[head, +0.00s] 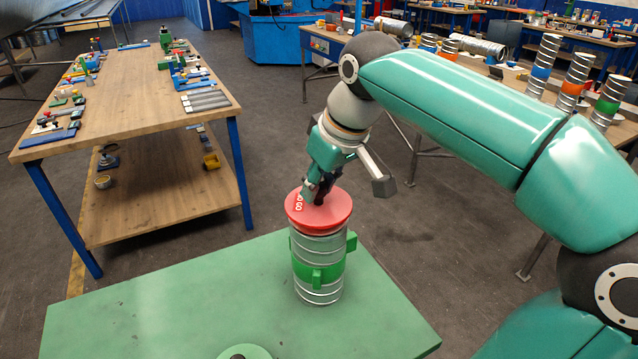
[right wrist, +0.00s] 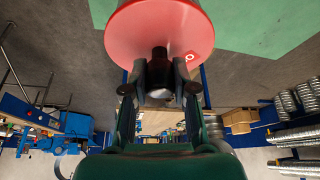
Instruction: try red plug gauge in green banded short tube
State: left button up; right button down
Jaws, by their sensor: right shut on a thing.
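The red plug gauge (head: 318,208) is a wide red disc with white marks and a dark handle on top. It sits at the mouth of the green banded short tube (head: 319,272), a ribbed metal tube upright on the green table. The disc is wider than the tube and hides its mouth, so I cannot tell how deep the plug is. My right gripper (head: 322,188) is above the disc, shut on the handle. The right wrist view shows the fingers (right wrist: 160,85) around the dark handle, with the red disc (right wrist: 160,35) beyond. My left gripper is not in view.
The green table top (head: 180,300) is mostly bare, with a green round piece (head: 245,352) at its front edge. A wooden workbench (head: 125,90) with tools stands at the left. Banded metal tubes (head: 543,65) stand on a bench at the right, behind my right arm.

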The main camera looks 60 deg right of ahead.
jog(key=c, duration=0.8)
grip_release()
jog(key=shift+c, duration=0.2)
jog(key=v, duration=1.2)
jog(key=shift+f, duration=0.1)
